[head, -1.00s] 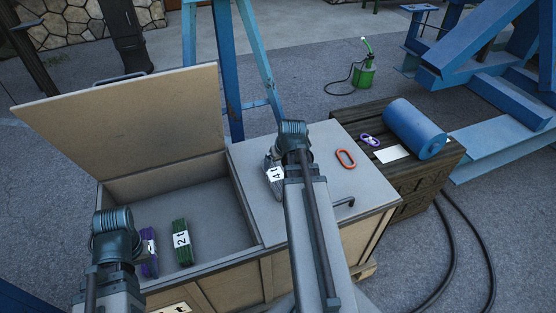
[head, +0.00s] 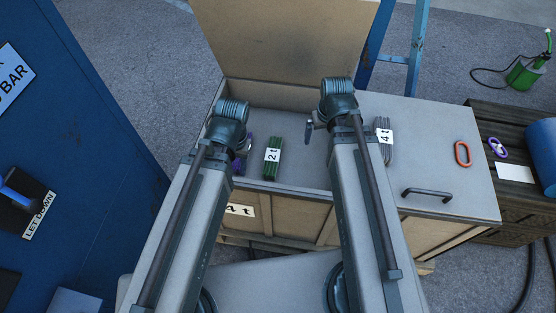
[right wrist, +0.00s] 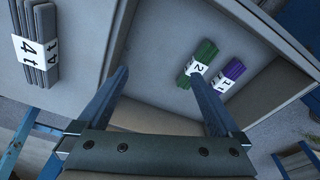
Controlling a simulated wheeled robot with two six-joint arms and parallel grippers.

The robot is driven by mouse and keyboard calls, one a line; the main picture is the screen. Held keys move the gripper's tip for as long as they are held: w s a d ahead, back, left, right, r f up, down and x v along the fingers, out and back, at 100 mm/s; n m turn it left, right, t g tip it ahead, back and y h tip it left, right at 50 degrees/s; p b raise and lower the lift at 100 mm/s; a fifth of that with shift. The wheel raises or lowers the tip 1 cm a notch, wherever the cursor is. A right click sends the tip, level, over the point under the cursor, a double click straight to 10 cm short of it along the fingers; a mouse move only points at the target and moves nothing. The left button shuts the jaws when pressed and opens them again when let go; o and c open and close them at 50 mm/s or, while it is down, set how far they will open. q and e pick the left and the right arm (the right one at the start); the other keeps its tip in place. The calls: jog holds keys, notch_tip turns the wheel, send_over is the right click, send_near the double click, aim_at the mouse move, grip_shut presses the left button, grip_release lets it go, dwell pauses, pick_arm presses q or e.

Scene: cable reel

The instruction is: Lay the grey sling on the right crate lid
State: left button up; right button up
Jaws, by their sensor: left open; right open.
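The grey sling (head: 384,145), a folded bundle with a "4 t" tag, lies flat on the closed right crate lid (head: 430,140), near its left edge. It also shows at the left of the right wrist view (right wrist: 36,45), apart from the fingers. My right gripper (right wrist: 160,76) is open and empty, to the left of the sling, over the open left compartment. My left gripper (head: 232,150) is over the left end of that compartment, beside the purple sling (head: 239,163); its fingers are mostly hidden by its own wrist.
A green sling (head: 273,158) tagged "2 t" and the purple one lie in the open compartment. The left lid (head: 285,40) stands raised behind it. On the right lid are an orange link (head: 463,153) and a dark handle (head: 426,192). A dark wooden crate (head: 510,122) stands at right.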

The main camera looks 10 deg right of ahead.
jog(key=s+a+n+g, duration=0.1)
jog(key=s+a, duration=0.2)
jog(key=a, duration=0.4)
jog(key=s+a+n+g+h, duration=0.1)
jog(key=s+a+n, duration=0.1)
jog(key=s+a, duration=0.2)
jog(key=a, duration=0.3)
jog(key=shift+s+a, duration=0.15)
jog(key=shift+a, duration=0.25)
